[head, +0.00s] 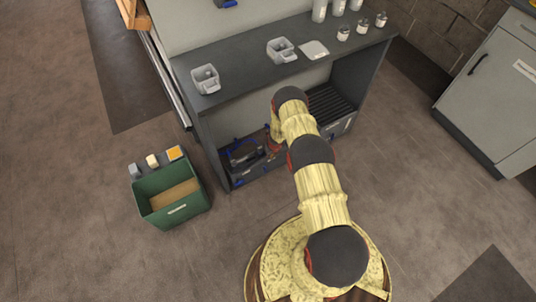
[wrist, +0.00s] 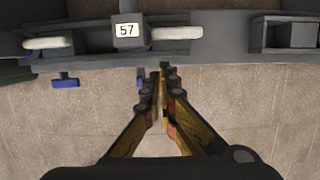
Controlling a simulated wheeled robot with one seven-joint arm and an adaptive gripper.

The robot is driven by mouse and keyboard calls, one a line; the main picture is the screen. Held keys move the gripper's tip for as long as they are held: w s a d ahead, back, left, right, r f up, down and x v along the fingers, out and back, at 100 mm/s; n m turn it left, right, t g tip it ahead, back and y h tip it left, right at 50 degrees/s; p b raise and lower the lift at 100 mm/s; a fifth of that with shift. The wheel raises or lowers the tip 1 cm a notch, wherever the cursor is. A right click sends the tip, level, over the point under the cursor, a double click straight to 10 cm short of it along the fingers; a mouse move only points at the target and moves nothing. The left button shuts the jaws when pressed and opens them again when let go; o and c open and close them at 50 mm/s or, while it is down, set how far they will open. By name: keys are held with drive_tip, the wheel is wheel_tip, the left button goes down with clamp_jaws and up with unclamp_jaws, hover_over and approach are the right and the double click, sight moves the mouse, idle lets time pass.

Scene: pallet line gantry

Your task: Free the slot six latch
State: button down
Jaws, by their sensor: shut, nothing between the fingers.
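No label in view reads six, so I cannot tell which part is the slot six latch. In the wrist view a dark rail (wrist: 228,45) carries a small block marked 57 (wrist: 127,31). A pale rounded bar lies left of the block (wrist: 48,42) and another right of it (wrist: 176,32). A blue tab (wrist: 66,82) hangs below the rail at left, and a second blue tab (wrist: 140,74) is partly behind my fingers. My gripper (wrist: 164,72) is shut and empty, its tips just below the rail; contact is unclear. The arm largely hides it in the head view.
My arm reaches into the lower bay of a grey workbench (head: 240,92), where dark gear with blue parts (head: 245,158) sits. Grey holders (head: 206,80) and jars stand on top. A green bin (head: 172,196) stands on the floor at left. A grey cabinet (head: 495,95) stands right.

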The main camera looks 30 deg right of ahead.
drive_tip(key=shift+w+b, duration=1)
drive_tip(key=shift+a, duration=0.15)
